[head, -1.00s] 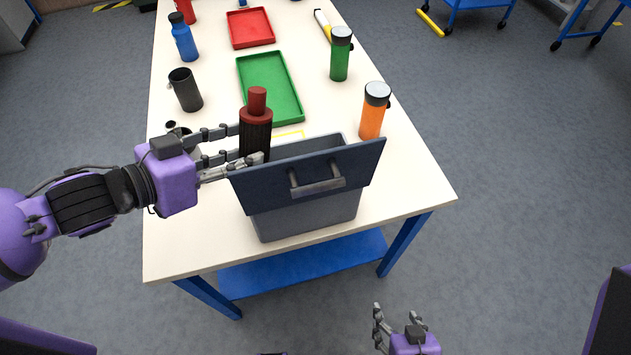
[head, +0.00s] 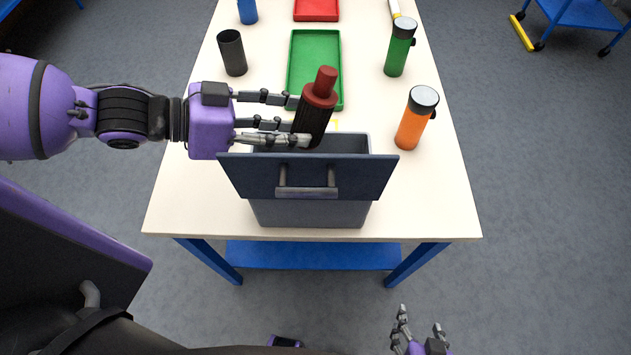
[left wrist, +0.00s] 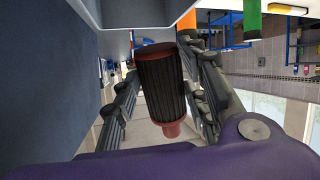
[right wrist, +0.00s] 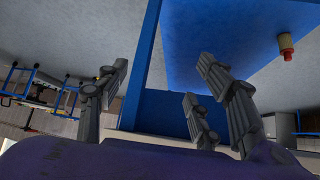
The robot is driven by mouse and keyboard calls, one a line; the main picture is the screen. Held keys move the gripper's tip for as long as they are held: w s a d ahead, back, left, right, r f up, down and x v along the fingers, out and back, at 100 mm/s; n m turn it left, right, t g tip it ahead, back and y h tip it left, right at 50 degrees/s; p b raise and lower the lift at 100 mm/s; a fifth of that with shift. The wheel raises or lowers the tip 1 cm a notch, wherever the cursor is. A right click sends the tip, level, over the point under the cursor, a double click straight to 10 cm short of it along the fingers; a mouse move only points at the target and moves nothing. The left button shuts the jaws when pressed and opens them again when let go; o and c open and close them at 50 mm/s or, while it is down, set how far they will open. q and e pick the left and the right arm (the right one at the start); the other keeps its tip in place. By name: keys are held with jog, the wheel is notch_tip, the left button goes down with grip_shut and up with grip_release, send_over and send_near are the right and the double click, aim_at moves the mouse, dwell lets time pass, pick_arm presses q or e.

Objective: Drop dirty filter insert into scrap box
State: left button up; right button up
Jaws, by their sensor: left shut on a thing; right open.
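The dirty filter insert is a black pleated cylinder (head: 312,122) with a dark red cap and stub on top. My left gripper (head: 296,118) is shut on it and holds it slightly tilted. In the left wrist view the insert (left wrist: 162,82) sits between the fingers. The scrap box (head: 310,212) is a grey bin at the table's near edge, with a dark panel and handle (head: 307,180) on its near side. The insert appears over the box's opening; the panel hides most of the inside. My right gripper (head: 420,328) is open and empty, low in front of the table; its fingers spread in the right wrist view (right wrist: 160,95).
An orange bottle (head: 414,122) stands right of the box and a green bottle (head: 398,50) behind it. A green tray (head: 315,45) and a black cup (head: 232,52) are farther back. The tabletop (head: 190,205) left of the box is bare.

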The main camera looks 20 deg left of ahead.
pick_arm(q)
notch_tip(320, 180, down, 5)
jog(key=shift+f+b, duration=0.1)
jog(key=shift+b, duration=0.75)
jog(key=o, duration=1.2)
jog(key=shift+o, duration=0.2)
pick_arm(e)
jog(key=shift+d+f, duration=0.4)
jog(key=shift+f, duration=0.25)
jog(key=shift+s+f, duration=0.1)
pick_arm(q)
jog(key=v, duration=1.2)
pick_arm(e)
jog(key=shift+s, duration=0.15)
